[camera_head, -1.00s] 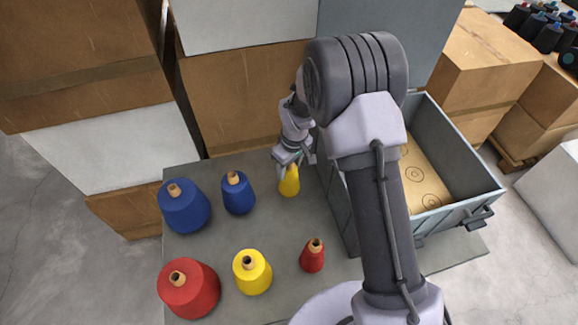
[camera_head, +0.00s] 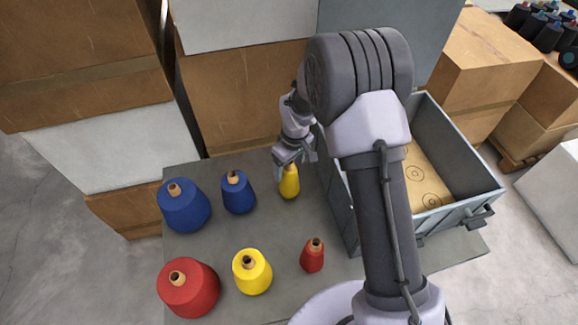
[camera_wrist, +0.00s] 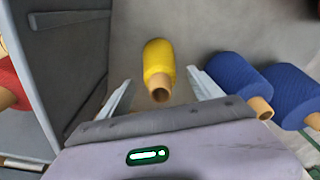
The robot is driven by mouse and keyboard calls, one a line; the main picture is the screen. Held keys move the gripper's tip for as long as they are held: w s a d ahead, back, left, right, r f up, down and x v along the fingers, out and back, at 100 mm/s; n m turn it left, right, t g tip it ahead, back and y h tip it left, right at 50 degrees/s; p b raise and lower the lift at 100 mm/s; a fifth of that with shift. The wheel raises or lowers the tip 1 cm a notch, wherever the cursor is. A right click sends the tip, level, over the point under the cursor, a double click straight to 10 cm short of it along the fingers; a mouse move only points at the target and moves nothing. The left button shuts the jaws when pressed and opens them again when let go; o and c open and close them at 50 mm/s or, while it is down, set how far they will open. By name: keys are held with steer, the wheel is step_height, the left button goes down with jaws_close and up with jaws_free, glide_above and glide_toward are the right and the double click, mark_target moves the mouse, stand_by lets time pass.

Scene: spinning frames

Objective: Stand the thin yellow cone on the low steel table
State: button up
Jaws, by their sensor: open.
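The thin yellow cone (camera_head: 289,183) stands upright at the back of the low steel table (camera_head: 225,262), just left of the grey crate. In the wrist view the yellow cone (camera_wrist: 158,66) lies between and beyond the fingertips, its tan tube end toward me. My gripper (camera_head: 291,158) is just above the cone's top. In the wrist view my gripper (camera_wrist: 160,84) is open, one finger on each side of the cone's tube with gaps visible. Whether a finger touches it in the head view is hidden by the wrist.
Two blue cones (camera_head: 184,206) (camera_head: 238,192) stand to the left. A red cone (camera_head: 189,287), a wider yellow cone (camera_head: 252,271) and a small red cone (camera_head: 312,255) stand in front. The grey crate (camera_head: 455,213) with a peg-marked floor is right. Boxes (camera_head: 243,95) rise behind.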

step_height(320, 180, up, 16)
steer(key=s+d+p, duration=0.1)
steer(key=p, duration=0.3)
steer(key=shift+s, duration=0.25)
steer(key=shift+d+f, duration=0.1)
steer(key=shift+f, duration=0.05)
